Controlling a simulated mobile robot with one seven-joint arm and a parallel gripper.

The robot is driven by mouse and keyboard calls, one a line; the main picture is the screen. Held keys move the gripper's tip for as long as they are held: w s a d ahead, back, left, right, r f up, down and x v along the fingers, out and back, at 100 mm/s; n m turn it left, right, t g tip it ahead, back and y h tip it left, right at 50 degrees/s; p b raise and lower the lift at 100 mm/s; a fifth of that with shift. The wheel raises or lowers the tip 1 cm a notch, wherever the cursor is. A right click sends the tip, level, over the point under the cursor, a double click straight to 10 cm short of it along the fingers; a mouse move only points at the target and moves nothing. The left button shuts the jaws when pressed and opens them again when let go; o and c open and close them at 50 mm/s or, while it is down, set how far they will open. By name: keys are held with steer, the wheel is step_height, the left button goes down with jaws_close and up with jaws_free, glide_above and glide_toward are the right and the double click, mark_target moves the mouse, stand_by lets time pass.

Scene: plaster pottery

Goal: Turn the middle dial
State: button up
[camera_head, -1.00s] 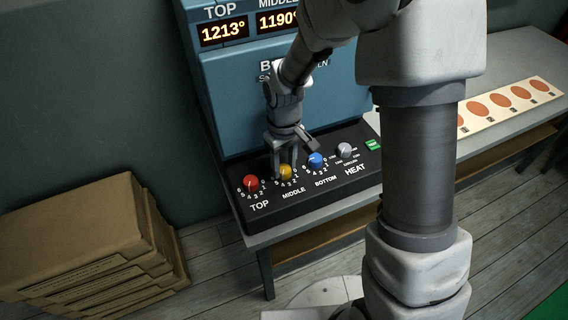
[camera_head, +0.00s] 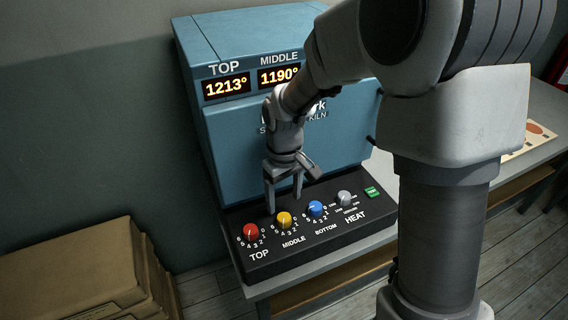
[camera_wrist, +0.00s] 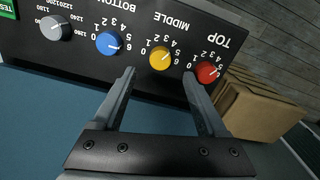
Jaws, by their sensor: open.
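The middle dial (camera_head: 284,220) is a yellow knob with a white pointer line on the black control panel, labelled MIDDLE. It also shows in the wrist view (camera_wrist: 160,58), upside down, ahead of the gap between my fingers. My gripper (camera_head: 284,205) is open and empty, with its two fingers pointing down just behind and above the yellow dial, apart from it. In the wrist view my gripper (camera_wrist: 158,85) has one finger toward the blue dial and one near the red dial.
The red TOP dial (camera_head: 251,232) is left of the yellow one, the blue BOTTOM dial (camera_head: 316,209) right of it. A grey HEAT dial (camera_head: 345,198) and green button (camera_head: 372,192) lie further right. The blue kiln (camera_head: 240,145) stands behind. Cardboard boxes (camera_head: 75,265) are at lower left.

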mark_target(284, 217)
step_height(284, 217, up, 11)
steer(key=shift+r+p, duration=0.15)
steer(key=shift+p, duration=0.3)
steer(key=s+d+r+m+t, duration=0.2)
steer(key=s+d+r+m, duration=0.1)
steer(key=s, duration=0.5)
steer(key=s+d+r+m+t, duration=0.3)
steer(key=s+d+r, duration=0.2)
steer(key=s+d, duration=0.2)
steer(key=shift+s+d+t, duration=0.3)
steer(key=shift+s+d, duration=0.05)
steer(key=shift+s, duration=0.65)
steer(key=shift+d+m, duration=0.1)
steer(key=shift+m, duration=0.2)
